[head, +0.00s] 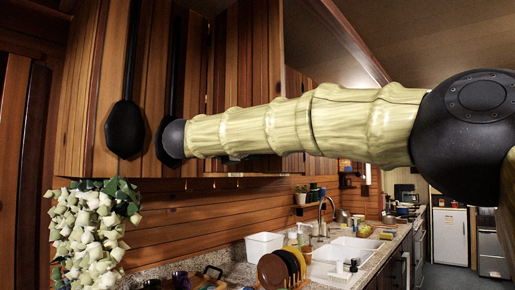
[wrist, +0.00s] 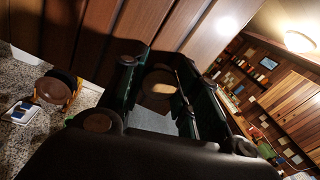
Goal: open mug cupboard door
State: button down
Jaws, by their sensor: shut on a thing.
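The mug cupboard is among the wood-plank wall cupboards (head: 240,65) above the counter in the head view. A long black handle with a rounded end (head: 124,128) hangs on a left door, and another dark handle shape (head: 178,60) is just right of it. My arm reaches across to the cupboard front, and my gripper is hidden there. In the wrist view my gripper (wrist: 158,92) has its dark fingers close to the wooden door (wrist: 110,40). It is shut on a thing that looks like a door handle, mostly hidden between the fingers. I cannot tell whether the door is ajar.
The counter below holds a white tub (head: 264,246), a rack of round plates (head: 276,270) and a sink (head: 345,250). The aisle floor (head: 448,278) at the right is clear.

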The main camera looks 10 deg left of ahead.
jog(key=c, duration=1.1)
grip_release()
jog(key=shift+r, duration=0.15)
jog(key=shift+o, duration=0.3)
jog(key=shift+d, duration=0.1)
jog(key=v, duration=1.2)
